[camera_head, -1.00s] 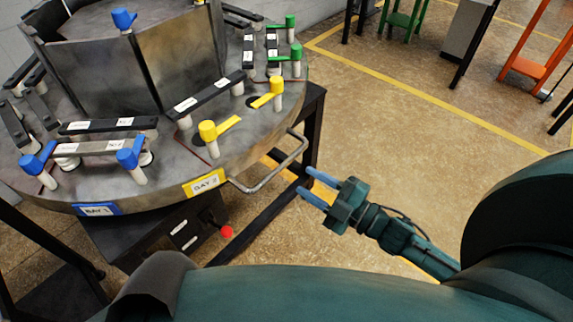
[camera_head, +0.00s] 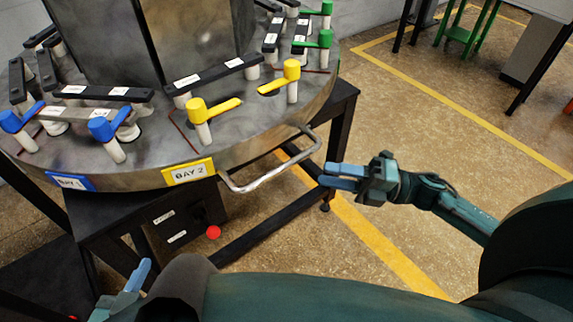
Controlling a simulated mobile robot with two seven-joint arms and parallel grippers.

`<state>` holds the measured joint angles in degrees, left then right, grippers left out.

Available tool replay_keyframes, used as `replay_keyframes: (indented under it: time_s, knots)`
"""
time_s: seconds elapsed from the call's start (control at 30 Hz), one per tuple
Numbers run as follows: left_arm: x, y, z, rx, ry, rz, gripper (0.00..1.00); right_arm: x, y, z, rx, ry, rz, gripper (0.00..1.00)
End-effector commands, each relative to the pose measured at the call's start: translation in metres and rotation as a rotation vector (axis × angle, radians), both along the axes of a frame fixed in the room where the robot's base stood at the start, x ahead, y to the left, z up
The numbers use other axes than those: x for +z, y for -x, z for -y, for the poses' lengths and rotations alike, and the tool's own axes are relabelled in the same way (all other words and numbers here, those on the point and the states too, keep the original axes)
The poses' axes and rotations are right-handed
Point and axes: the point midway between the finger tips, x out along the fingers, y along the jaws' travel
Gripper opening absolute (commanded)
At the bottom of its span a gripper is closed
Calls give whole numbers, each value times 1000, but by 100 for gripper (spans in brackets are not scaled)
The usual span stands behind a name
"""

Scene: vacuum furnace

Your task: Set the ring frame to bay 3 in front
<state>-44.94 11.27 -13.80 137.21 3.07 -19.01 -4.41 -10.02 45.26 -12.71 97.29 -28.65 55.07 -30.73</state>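The ring frame (camera_head: 240,148) is a round grey metal turntable at the upper left. Its rim carries a blue BAY 1 plate (camera_head: 70,181) and a yellow BAY 2 plate (camera_head: 189,172). Green clamps (camera_head: 320,40) stand at its far right; no bay 3 plate is visible. A bent metal handle (camera_head: 268,178) sticks out from the rim right of BAY 2. My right gripper (camera_head: 342,177) is right of the handle, apart from it, its blue fingers close together in this view. My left gripper (camera_head: 138,276) shows partly at the lower left, below the rim; its opening is unclear.
A red knob (camera_head: 213,232) sits by a black labelled box (camera_head: 178,226) under the ring. Yellow clamps (camera_head: 200,110) and blue clamps (camera_head: 103,130) stand on the ring. Black stand legs (camera_head: 338,135) are near my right gripper. Open floor lies to the right.

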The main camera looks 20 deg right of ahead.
Motion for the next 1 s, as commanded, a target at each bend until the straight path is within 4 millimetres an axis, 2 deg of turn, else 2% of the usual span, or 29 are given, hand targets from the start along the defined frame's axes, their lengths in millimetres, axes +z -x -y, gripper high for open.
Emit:
replay_keyframes:
  time_s: [0.2,0.43,0.6,0.9,1.0]
  knots:
    - [1,0,0,2,2,-1,36,9,-20,-44,2,-5,4,36]
    - [2,1,-1,3,4,0,36,13,-35,-77,0,-3,0,36]
    - [2,1,-1,3,5,-1,36,14,-40,-87,-2,-2,-2,36]
    - [2,1,-1,4,6,0,36,13,-41,-89,-2,-2,-3,36]
    - [2,1,-1,4,6,0,36,13,-40,-89,-2,-2,-3,28]
